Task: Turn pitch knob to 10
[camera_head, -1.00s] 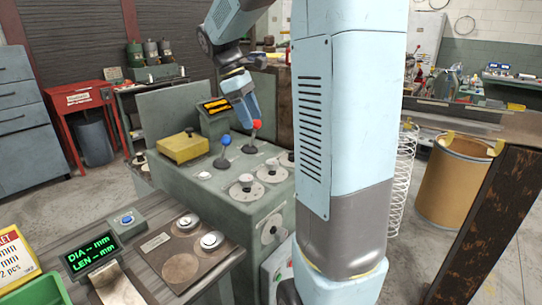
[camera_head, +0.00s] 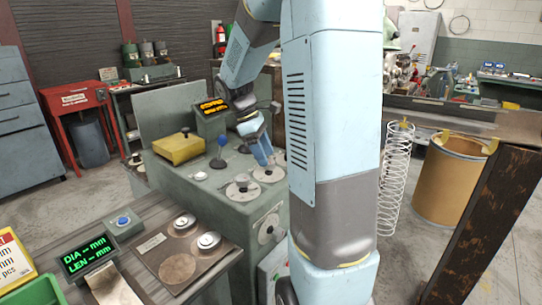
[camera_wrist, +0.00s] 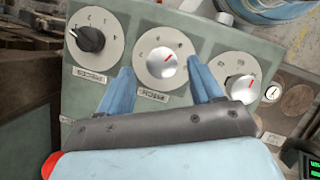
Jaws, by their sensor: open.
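In the wrist view, the pitch knob (camera_wrist: 161,66) is a silver knob with a red pointer line on a round pale dial, above a label that seems to read PITCH. Its pointer slants to the upper right; the dial numbers are too small to read. My gripper (camera_wrist: 161,72) is open, with one blue finger on each side of the knob in the picture. I cannot tell whether either finger touches it. In the head view, my gripper (camera_head: 264,158) hangs low over the dials on the green console (camera_head: 215,200), partly covering them.
In the wrist view, a black knob (camera_wrist: 90,39) lies left and another silver knob (camera_wrist: 241,86) right of the pitch dial. A blue-topped lever (camera_head: 220,150) and a yellow box (camera_head: 178,148) stand on the console. A wire spring (camera_head: 396,175) stands right of my arm.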

